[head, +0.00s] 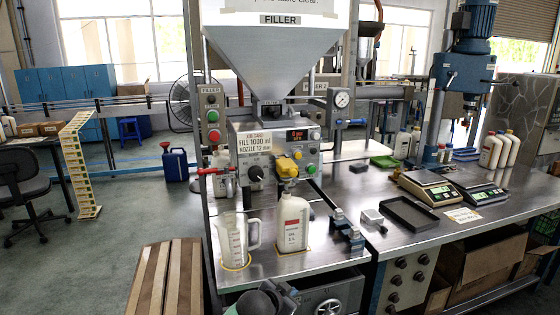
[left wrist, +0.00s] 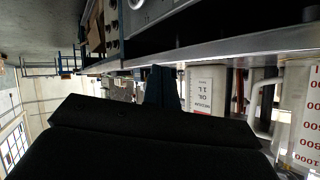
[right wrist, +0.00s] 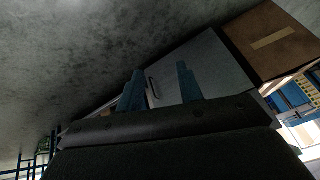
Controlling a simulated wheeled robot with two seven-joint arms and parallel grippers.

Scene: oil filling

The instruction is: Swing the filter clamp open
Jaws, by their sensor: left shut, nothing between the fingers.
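I cannot tell for certain which part is the filter clamp. A blue and dark metal fixture (head: 346,231) sits on the bench at the right of the filling station. My left gripper (head: 286,296) is low in front of the bench edge, below the bottle. Its blue fingers are together in the left wrist view (left wrist: 162,86), with nothing between them. My right gripper (right wrist: 160,85) shows in its own wrist view, with fingers apart and empty.
A measuring jug (head: 232,240) and a white oil bottle (head: 291,224) stand under the filler. A black tray (head: 409,215), a small metal block (head: 372,217) and two scales (head: 427,187) are to the right. A slatted wooden surface (head: 165,284) is at lower left.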

